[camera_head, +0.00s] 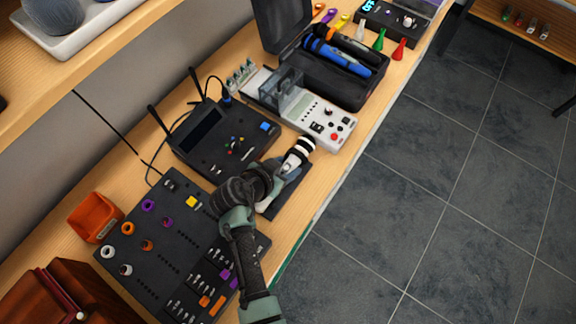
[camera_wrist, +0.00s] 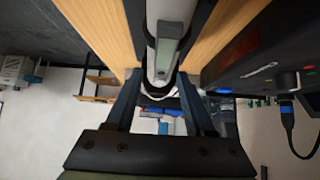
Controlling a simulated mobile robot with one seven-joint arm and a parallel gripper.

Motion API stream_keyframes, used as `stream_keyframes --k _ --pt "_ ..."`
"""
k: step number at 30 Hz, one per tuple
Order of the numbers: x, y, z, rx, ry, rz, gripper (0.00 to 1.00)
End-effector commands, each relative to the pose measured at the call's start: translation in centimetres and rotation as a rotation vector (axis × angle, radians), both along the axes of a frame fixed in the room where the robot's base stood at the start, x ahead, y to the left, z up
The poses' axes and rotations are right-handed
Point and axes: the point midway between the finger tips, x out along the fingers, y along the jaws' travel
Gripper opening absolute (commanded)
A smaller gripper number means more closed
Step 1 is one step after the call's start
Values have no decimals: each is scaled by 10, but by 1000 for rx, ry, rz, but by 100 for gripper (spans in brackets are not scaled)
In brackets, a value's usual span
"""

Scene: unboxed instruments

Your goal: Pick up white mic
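The white mic (camera_head: 303,146) lies on a small dark tray (camera_head: 294,196) near the front edge of the table. Its white body has a dark band near the far end, and my gripper hides part of it in the head view. In the wrist view the mic (camera_wrist: 166,38) runs down the middle with a grey panel on it. My gripper (camera_wrist: 160,76) is over the mic with one finger on each side. The fingers look spread, with narrow gaps to the mic. Its underside is hidden.
A black device with antennas (camera_head: 215,135) stands just left of the mic. A white device with a display (camera_head: 318,118) is behind it, near an open black case (camera_head: 330,82) of microphones. A dark pegboard (camera_head: 165,225) lies nearer, beside an orange bin (camera_head: 93,217). Open floor is to the right.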

Motion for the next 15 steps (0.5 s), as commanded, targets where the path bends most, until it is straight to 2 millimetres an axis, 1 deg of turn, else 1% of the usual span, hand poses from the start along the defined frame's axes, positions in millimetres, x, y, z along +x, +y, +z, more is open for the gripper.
stream_keyframes --k 1,5,6,8,9,15 --pt "0 0 0 0 0 0 43" --pt "0 0 0 0 0 0 20" --pt "0 0 0 -1 0 1 13" --pt "0 0 0 -1 0 1 2" --pt "0 0 0 -1 0 1 0" --pt "1 0 1 0 -2 1 0"
